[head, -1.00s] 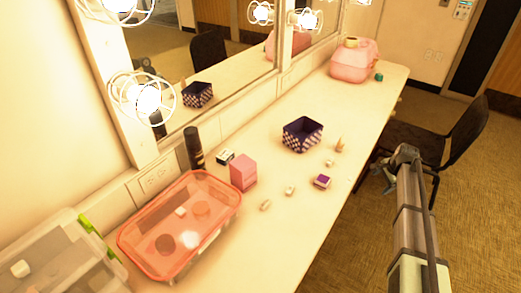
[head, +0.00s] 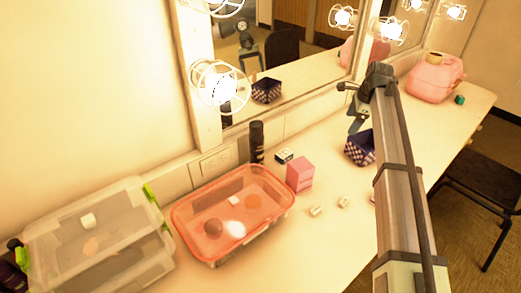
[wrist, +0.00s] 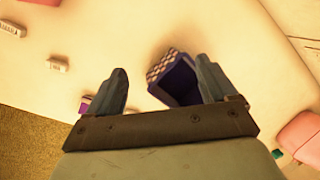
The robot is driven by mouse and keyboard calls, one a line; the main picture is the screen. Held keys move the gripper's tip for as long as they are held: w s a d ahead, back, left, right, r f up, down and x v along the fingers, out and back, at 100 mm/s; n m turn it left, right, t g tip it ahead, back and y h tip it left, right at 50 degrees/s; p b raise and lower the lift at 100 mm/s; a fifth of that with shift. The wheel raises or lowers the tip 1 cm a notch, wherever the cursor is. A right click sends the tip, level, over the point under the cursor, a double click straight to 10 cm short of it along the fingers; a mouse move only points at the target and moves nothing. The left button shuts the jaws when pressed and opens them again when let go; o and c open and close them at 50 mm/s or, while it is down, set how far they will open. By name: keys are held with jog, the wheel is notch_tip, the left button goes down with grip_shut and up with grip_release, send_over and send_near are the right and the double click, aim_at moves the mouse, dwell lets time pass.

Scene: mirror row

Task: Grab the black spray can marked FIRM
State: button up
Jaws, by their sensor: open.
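A black spray can (head: 257,142) stands upright against the wall below the mirror in the head view, behind the red-lidded box. Any marking on it is too small to read. My gripper (head: 354,112) is to the right of the can, up above the counter near the dark checkered basket (head: 359,149). In the wrist view my gripper (wrist: 160,75) is open and empty, with the checkered basket (wrist: 178,82) below between its fingers. The can is not in the wrist view.
A red-lidded clear box (head: 205,245) and a clear box with green clips (head: 95,250) fill the counter's left.

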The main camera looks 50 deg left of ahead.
jog(key=s+a+r+g+h, duration=0.1)
jog(key=s+a+r, duration=0.2)
jog(key=s+a, duration=0.4)
jog(key=s+a+r, duration=0.3)
jog(key=s+a, duration=0.2)
jog(key=s, duration=0.3)
jog(key=h, duration=0.1)
send_near(259, 123)
jog(key=shift+w+f+n+g, duration=0.2)
jog(key=shift+f+n+g, duration=0.1)
jog(key=shift+f+g, duration=0.15)
jog(key=f, duration=0.8)
jog(key=shift+s+a+f, duration=0.15)
jog(key=shift+s+a, duration=0.25)
jog(key=shift+s+a+f, duration=0.1)
jog(key=shift+s+f, duration=0.05)
jog(key=shift+f, duration=0.7)
jog(key=shift+s+a+f, duration=0.15)
jog(key=shift+s+f, duration=0.05)
jog(key=shift+f, duration=0.7)
jog(key=shift+s+a+f, duration=0.1)
jog(key=shift+s+f, duration=0.05)
jog(key=shift+f, duration=0.7)
jog(key=shift+c, duration=0.3)
grip_shut()
